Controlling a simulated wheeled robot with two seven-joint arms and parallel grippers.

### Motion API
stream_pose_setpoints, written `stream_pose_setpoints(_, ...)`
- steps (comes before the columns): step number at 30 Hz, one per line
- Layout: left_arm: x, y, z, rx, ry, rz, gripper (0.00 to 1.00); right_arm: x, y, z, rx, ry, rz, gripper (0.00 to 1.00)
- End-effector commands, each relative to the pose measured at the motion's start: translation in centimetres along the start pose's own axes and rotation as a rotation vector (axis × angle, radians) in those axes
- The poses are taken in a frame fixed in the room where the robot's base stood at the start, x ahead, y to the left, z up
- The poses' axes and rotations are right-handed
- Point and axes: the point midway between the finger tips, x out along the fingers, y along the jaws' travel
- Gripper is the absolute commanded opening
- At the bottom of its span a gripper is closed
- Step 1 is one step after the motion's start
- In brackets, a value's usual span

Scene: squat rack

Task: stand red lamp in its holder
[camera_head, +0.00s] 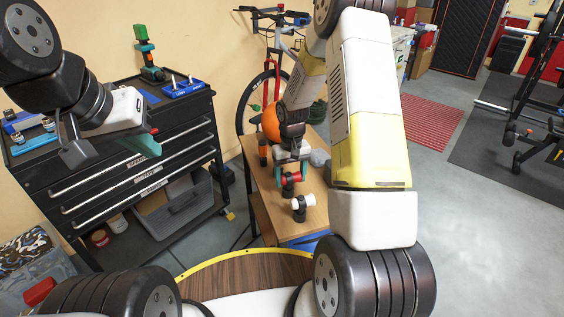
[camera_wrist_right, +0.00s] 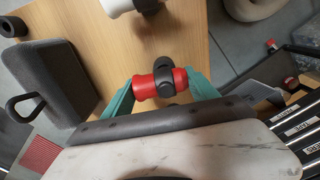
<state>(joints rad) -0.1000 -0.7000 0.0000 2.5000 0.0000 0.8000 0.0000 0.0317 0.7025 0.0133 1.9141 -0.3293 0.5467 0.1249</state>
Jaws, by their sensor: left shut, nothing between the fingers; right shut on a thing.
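The red lamp (camera_head: 290,179) is a short red cylinder lying sideways over the small wooden table. In the right wrist view the red lamp (camera_wrist_right: 142,87) has a black ring-like piece (camera_wrist_right: 163,66) around its middle; I cannot tell whether this is its holder. My right gripper (camera_head: 290,170) has its teal fingers at the two ends of the lamp and is shut on it; the right wrist view shows the fingers (camera_wrist_right: 160,90) too. Whether the lamp touches the table is unclear. My left gripper (camera_head: 143,144) is shut and empty, in front of the black tool cart.
The black tool cart (camera_head: 135,180) stands left, carrying a blue tray (camera_head: 183,90).

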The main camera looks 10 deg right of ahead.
Motion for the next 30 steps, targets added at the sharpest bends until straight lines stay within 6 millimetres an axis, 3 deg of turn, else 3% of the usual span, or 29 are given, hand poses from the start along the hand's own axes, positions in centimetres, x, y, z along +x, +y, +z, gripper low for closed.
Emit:
stream_pose_setpoints(5,0.0,0.0,0.0,0.0,0.0,0.0,0.0,0.14,-0.01,0.0,0.0,0.0,0.0,0.0)
stream_pose_setpoints(6,0.0,0.0,0.0,0.0,0.0,0.0,0.0,0.19,0.0,-0.01,0.0,0.0,0.0,0.69)
stream_pose_setpoints(10,0.0,0.0,0.0,0.0,0.0,0.0,0.0,0.16,0.0,-0.01,0.0,0.0,0.0,0.93)
stream_pose_setpoints(16,0.0,0.0,0.0,0.0,0.0,0.0,0.0,0.17,-0.01,-0.01,0.0,0.0,0.0,0.93)
stream_pose_setpoints(18,0.0,0.0,0.0,0.0,0.0,0.0,0.0,0.17,0.0,0.0,0.0,0.0,0.0,1.0)
stream_pose_setpoints(30,0.0,0.0,0.0,0.0,0.0,0.0,0.0,-0.61,-0.01,-0.06,-0.001,0.002,0.0,1.0)
